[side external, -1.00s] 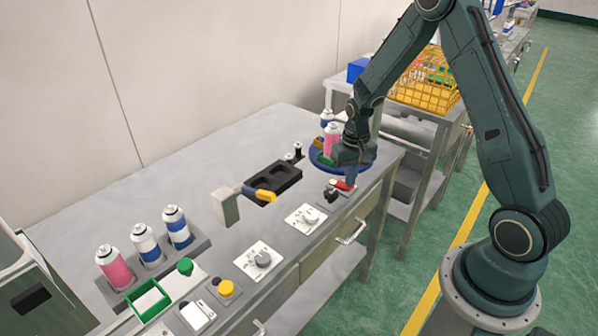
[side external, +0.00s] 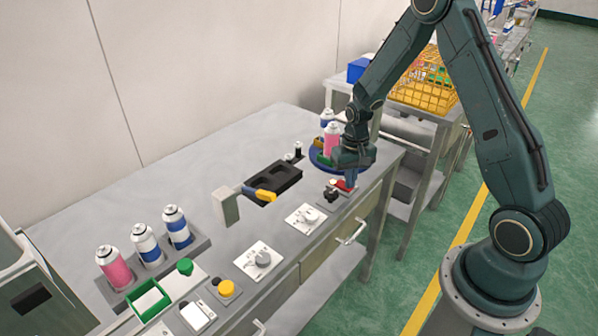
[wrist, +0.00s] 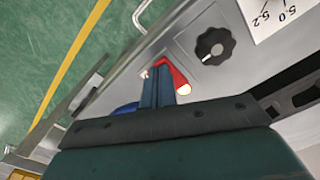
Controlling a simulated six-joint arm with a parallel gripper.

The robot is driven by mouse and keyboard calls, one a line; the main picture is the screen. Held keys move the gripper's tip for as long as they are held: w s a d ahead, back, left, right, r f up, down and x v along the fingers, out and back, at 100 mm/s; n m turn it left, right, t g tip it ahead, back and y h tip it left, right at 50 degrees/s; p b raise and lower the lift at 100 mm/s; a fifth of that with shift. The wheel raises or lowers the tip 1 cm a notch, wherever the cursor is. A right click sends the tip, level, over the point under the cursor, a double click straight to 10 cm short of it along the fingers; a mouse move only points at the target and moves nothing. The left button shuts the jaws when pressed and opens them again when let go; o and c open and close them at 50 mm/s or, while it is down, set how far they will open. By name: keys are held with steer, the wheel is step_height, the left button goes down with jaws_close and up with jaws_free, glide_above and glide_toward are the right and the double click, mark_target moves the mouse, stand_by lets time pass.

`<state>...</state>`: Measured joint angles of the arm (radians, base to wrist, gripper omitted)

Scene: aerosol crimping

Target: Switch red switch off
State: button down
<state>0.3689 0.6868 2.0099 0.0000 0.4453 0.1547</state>
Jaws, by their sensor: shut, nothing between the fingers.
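The red switch (wrist: 177,76) sits on the bench panel in the wrist view, with a pale, bright face at its lower end. In the side view the red switch (side external: 339,185) shows only partly, beside my fingers. My gripper (wrist: 158,74) is shut and empty, its blue-grey fingers held together right against or just beside the switch. I cannot tell whether they touch. In the side view my gripper (side external: 350,180) points down at the bench's right front edge and hides part of the switch.
A black knob (wrist: 214,46) is close beside the switch. A blue turntable (side external: 318,158) with spray cans stands behind my gripper. White dial plates (side external: 306,217), a black fixture (side external: 274,180) and a yellow-tipped lever (side external: 262,194) lie to the left. A drawer handle (side external: 352,232) juts from the front.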

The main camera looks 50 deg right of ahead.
stand_by(0.5)
steer(key=shift+r, duration=2.7)
steer(key=shift+r, duration=0.15)
step_height(320, 180, up, 5)
steer(key=shift+f, duration=0.1)
